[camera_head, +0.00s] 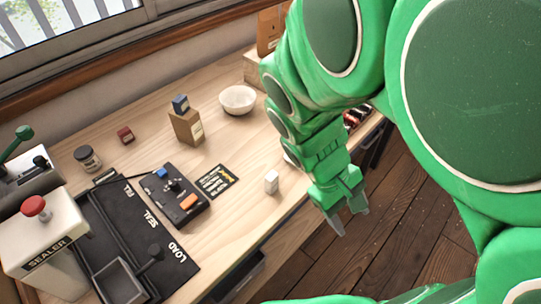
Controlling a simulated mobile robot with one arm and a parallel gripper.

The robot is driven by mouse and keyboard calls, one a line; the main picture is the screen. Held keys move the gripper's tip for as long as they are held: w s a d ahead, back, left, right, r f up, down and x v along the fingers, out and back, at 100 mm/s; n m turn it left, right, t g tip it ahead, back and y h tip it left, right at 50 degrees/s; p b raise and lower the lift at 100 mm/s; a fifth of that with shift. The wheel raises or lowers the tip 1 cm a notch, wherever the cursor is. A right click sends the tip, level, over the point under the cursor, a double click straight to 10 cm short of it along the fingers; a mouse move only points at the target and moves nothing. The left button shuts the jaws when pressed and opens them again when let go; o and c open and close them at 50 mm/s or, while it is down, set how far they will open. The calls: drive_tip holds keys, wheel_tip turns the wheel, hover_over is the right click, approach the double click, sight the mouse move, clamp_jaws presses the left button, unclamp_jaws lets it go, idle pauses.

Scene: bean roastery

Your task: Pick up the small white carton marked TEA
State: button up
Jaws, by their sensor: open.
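A small white carton (271,182) stands upright on the wooden workbench near its front edge. Its marking is too small to read from here. My gripper (349,222) hangs to the right of the carton and lower in the picture, apart from it, over or just past the bench's front edge. Its two fingers point down and are spread with nothing between them.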

drive_tip(key=w+a+f+n+t+h, duration=0.2)
drive_tip(key=w+n+h, duration=0.1)
drive_tip(key=w+n, duration=0.2)
drive_tip(key=n+t, duration=1)
drive_tip(key=n, duration=0.6)
approach(270, 177)
drive_tip(key=shift+w+d+f+h, duration=0.3)
drive_tip(key=shift+w+d+f, duration=0.45)
drive_tip(key=shift+w+d, duration=0.15)
drive_tip(key=shift+w+f, duration=0.2)
drive_tip(key=shift+x, duration=3.65)
drive_tip(key=shift+w, duration=0.1)
drive_tip(key=c, duration=1.1)
